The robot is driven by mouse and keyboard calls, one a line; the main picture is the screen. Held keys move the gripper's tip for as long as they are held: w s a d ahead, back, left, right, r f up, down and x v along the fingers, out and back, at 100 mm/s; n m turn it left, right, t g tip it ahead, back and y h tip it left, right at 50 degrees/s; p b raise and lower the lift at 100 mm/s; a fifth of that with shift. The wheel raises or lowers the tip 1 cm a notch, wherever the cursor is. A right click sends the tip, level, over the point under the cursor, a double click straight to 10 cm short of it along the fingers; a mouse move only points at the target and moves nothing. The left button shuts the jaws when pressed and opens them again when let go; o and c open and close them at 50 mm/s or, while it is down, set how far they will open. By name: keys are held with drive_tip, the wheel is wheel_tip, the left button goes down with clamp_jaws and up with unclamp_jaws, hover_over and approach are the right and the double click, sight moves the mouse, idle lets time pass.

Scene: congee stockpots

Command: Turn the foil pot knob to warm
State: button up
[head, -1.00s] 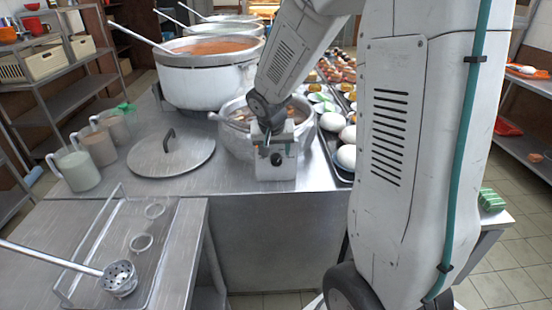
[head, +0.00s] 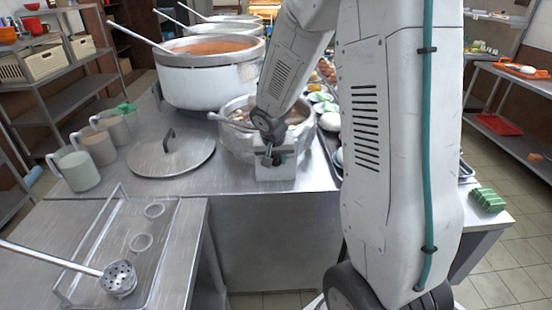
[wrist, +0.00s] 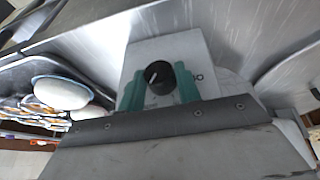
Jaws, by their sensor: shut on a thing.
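The black knob (wrist: 160,73) with a pale pointer line sits on the pale front of a control box (head: 277,175). The box stands at the front of the silvery foil pot (head: 236,142) on the steel counter. In the wrist view my gripper (wrist: 160,88) has its green fingers on either side of the knob, shut on it. In the head view my gripper (head: 271,158) is at the box front and mostly covers the knob. Only part of a label shows beside the knob; I cannot read the settings.
A large pot of orange soup (head: 208,82) stands behind left. A round lid (head: 172,158) and several mugs (head: 98,146) are left of the box. A ladle (head: 118,278) lies on the front left counter. Trays of food are at the right, partly behind my arm.

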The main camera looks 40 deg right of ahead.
drive_tip(key=n+g+h, duration=0.1)
drive_tip(key=h, duration=0.2)
drive_tip(key=g+h, duration=0.2)
drive_tip(key=h, duration=0.1)
drive_tip(key=a+f+n+g+h, duration=0.1)
drive_tip(key=g+h, duration=0.1)
drive_tip(key=h, duration=0.1)
drive_tip(key=shift+w+f+n, duration=0.1)
drive_tip(key=shift+w+n, duration=0.15)
drive_tip(key=shift+n, duration=0.05)
idle(0.4)
drive_tip(key=shift+g+h, duration=0.3)
drive_tip(key=shift+h, duration=0.1)
drive_tip(key=o, duration=1)
drive_tip(key=shift+c, duration=0.2)
drive_tip(key=v, duration=0.8)
